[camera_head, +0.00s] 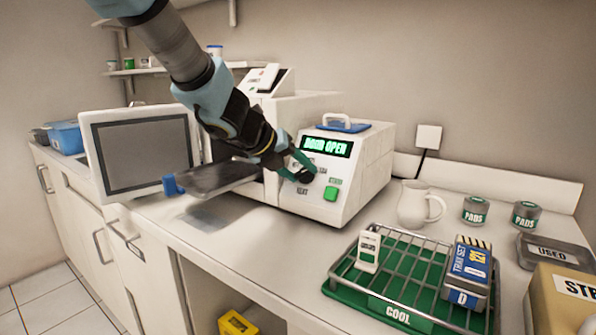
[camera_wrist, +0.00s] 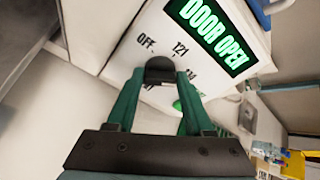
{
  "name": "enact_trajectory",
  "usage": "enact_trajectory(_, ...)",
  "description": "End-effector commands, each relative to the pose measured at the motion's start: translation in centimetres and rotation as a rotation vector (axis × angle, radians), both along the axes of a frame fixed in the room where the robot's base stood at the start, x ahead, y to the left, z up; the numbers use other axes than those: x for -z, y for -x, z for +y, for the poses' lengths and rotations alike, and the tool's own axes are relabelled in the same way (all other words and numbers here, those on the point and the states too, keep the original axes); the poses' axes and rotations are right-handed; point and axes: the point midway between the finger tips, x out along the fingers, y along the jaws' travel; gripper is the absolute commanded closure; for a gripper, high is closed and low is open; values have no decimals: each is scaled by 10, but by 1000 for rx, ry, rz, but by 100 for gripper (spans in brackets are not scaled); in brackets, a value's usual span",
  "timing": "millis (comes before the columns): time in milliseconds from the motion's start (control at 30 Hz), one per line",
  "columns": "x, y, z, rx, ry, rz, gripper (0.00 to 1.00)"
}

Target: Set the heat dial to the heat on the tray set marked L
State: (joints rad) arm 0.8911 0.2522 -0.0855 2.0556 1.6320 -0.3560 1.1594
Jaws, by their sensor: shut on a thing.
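The black heat dial (camera_wrist: 159,70) is on the white sterilizer's (camera_head: 352,196) sloped front, below a green display (camera_wrist: 210,36) reading DOOR OPEN. In the wrist view, OFF, 121 and a partly covered 134 are printed around it. My gripper (camera_wrist: 160,78) is shut on the dial, one green finger on each side. Which mark the dial points to is not clear. A blue and white tray set (camera_head: 468,270) marked D stands on the rack. I see no tray set marked L.
A green button (camera_head: 331,193) sits right of the dial. The green COOL tray (camera_head: 385,312) holds a wire rack and a small white box (camera_head: 368,250). A white jug (camera_head: 414,204) stands behind.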

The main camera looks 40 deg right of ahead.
Motion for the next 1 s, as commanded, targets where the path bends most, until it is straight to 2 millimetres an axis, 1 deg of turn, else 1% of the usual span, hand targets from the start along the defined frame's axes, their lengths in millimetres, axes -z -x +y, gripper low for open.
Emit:
enact_trajectory(300, 2, 1, 0, 45, -22, -71, 100)
enact_trajectory(767, 2, 1, 1, 51, -25, -79, 100)
enact_trajectory(800, 2, 1, 1, 51, -25, -79, 44)
enact_trajectory(1000, 1, 1, 0, 50, -24, -79, 21)
